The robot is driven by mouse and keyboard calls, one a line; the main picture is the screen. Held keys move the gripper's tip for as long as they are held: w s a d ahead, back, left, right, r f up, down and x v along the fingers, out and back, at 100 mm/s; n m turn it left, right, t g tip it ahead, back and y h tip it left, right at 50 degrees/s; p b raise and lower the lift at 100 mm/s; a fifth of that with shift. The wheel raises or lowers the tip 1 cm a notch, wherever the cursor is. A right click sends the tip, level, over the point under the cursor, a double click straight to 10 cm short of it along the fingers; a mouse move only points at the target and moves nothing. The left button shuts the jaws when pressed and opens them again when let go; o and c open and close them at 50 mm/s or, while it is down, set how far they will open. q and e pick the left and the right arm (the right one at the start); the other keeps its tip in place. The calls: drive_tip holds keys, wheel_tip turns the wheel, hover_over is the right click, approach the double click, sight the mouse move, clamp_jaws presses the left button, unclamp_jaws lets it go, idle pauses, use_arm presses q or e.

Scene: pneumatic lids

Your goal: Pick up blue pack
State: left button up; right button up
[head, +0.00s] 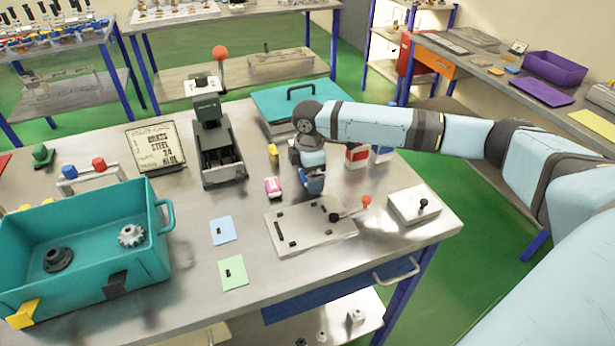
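A small blue and white pack (382,154) stands on the workbench, partly hidden behind my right arm. A red and white pack (357,154) stands just left of it. My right gripper (313,188) points down over the bench, left of these packs and right of a pink and white pack (273,187). Something blue shows at its fingers; I cannot tell whether this is part of the gripper or a held thing. The finger gap is not clear. My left gripper is not in view.
A fixture plate with a red-knobbed lever (300,232) lies in front of the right gripper. A yellow pack (273,154), grey press (220,150) and teal lidded case (280,98) stand behind or left. A teal crate (100,225) fills the bench's left front.

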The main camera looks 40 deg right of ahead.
drive_tip(key=shift+c, duration=0.2)
drive_tip(key=c, duration=1)
drive_tip(key=shift+r, duration=0.1)
